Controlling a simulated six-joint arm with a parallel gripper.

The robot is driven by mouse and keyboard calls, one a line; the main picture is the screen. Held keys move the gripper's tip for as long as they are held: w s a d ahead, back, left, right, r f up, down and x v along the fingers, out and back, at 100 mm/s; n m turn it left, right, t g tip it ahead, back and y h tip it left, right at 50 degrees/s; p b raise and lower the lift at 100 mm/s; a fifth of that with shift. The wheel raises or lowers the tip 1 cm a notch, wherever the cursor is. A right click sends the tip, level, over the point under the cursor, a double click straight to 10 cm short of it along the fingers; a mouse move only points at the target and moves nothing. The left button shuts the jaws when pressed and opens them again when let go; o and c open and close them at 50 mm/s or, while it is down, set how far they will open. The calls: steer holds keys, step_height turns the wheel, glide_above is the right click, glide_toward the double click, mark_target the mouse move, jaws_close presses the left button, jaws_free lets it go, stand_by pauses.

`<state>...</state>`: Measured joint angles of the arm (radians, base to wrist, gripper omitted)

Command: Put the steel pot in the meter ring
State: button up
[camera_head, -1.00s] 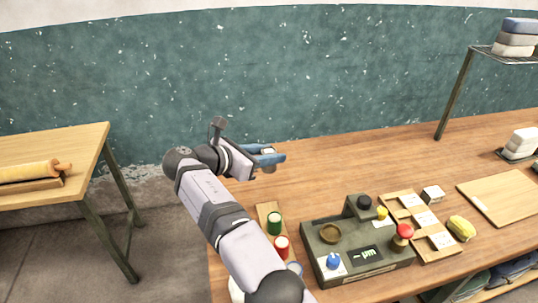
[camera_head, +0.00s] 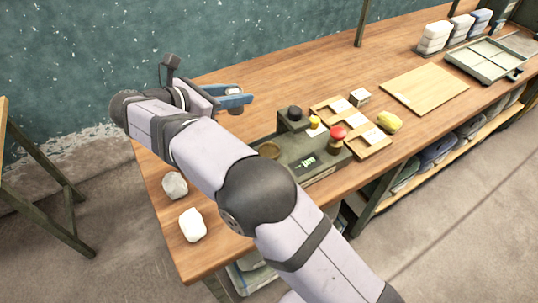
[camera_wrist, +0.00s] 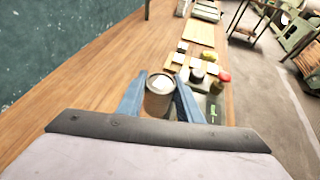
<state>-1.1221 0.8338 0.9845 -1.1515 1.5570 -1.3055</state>
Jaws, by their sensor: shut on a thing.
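My gripper (camera_head: 238,97) has blue fingers and is shut on the steel pot (camera_wrist: 159,95), a small upright-looking cylinder with a brownish side and a pale, bright top in the wrist view. In the head view the pot is barely distinguishable between the fingers. The gripper is above the back left part of the wooden table. The meter ring (camera_head: 269,151) is a round brass-coloured ring on the left part of the dark meter box (camera_head: 293,150). The gripper is up and left of it in the picture, apart from it. My arm hides the box's front left part.
Wooden trays with white cards, a yellow sponge (camera_head: 389,123) and a board (camera_head: 424,90) lie rightward. Two pale lumps (camera_head: 191,225) sit at the left.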

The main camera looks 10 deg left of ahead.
steer(key=s+d+f+m+h+b, duration=0.1)
steer(key=s+d+m+h, duration=0.1)
steer(key=d, duration=0.7)
steer(key=shift+g, duration=0.4)
steer(key=shift+f+p, duration=0.35)
steer(key=shift+f, duration=4.85)
steer(key=shift+f, duration=0.1)
steer(key=o, duration=1.1)
steer(key=shift+o, duration=0.2)
steer(key=shift+y, duration=0.3)
steer(key=shift+s+a, duration=0.1)
steer(key=b+v, duration=0.2)
steer(key=v, duration=0.9)
steer(key=shift+s+a+r, duration=0.2)
steer(key=shift+a+r, duration=0.05)
steer(key=shift+r, duration=0.05)
steer(key=shift+d, duration=0.1)
